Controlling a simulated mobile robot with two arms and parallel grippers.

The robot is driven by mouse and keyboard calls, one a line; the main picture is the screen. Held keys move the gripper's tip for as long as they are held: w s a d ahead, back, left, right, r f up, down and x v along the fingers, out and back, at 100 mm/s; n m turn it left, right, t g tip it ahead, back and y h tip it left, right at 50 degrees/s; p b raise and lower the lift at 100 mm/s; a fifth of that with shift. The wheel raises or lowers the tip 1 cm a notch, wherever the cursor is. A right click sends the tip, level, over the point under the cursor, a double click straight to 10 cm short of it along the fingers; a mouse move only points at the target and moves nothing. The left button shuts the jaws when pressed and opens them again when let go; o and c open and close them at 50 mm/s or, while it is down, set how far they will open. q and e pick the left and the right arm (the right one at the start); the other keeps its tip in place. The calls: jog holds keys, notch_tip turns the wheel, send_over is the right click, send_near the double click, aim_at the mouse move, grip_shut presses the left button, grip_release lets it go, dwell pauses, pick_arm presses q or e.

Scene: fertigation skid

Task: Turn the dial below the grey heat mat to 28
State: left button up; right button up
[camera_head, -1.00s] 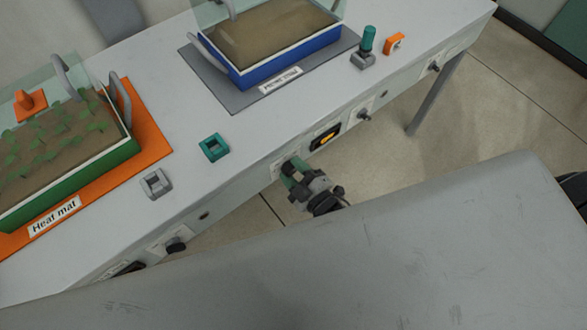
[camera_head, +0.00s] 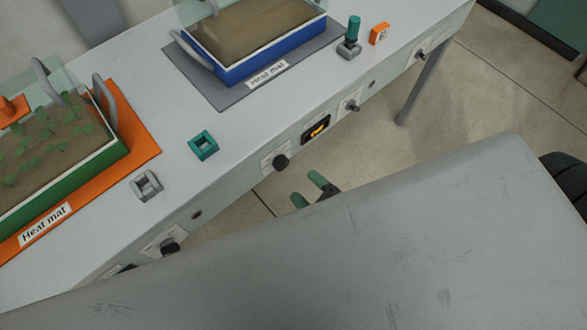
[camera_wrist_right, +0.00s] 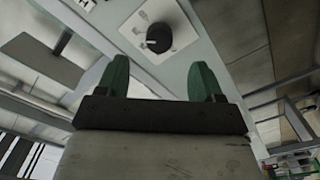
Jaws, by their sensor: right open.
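The grey heat mat (camera_head: 222,98) lies on the bench under a blue tray of soil (camera_head: 262,66). On the bench front below it is a black dial (camera_head: 281,162) on a white scale plate; its setting is too small to read. The dial also shows in the right wrist view (camera_wrist_right: 159,38), ahead of the fingers. My right gripper (camera_head: 307,189) has green fingertips, is open and empty, and is apart from the dial, in front of it and lower right. In the right wrist view the fingers (camera_wrist_right: 158,80) are spread wide. My left gripper is not in view.
A display with orange marks (camera_head: 316,130) and another knob (camera_head: 353,106) are right of the dial. An orange heat mat (camera_head: 141,138) with a green tray lies at left. Small teal (camera_head: 203,145) and grey (camera_head: 147,185) blocks sit on the bench. Floor in front is clear.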

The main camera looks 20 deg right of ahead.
jog(key=shift+v, duration=1.35)
